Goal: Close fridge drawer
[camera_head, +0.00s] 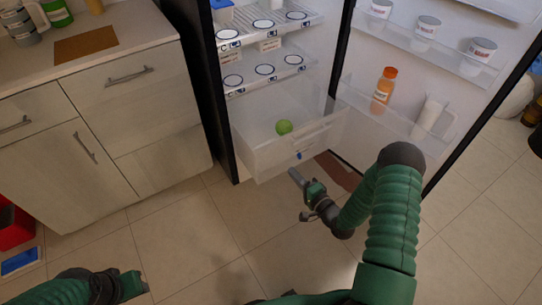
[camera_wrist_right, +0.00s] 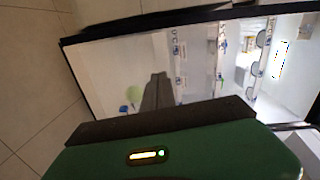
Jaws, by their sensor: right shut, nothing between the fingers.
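The fridge drawer (camera_head: 270,150) is a clear bin at the bottom of the open fridge, and it is pulled out. In the right wrist view the finger (camera_wrist_right: 157,92) points toward the drawer. My left gripper (camera_head: 132,284) is low at the left, far from the fridge; its fingers are not clear.
The fridge door (camera_head: 350,60) stands open to the right, with an orange-capped bottle (camera_head: 384,88) and white jars on its shelves. Fridge shelves (camera_head: 262,75) are above the drawer. Cabinets (camera_head: 100,120) stand to the left. The tiled floor (camera_head: 200,240) in front is mostly clear.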

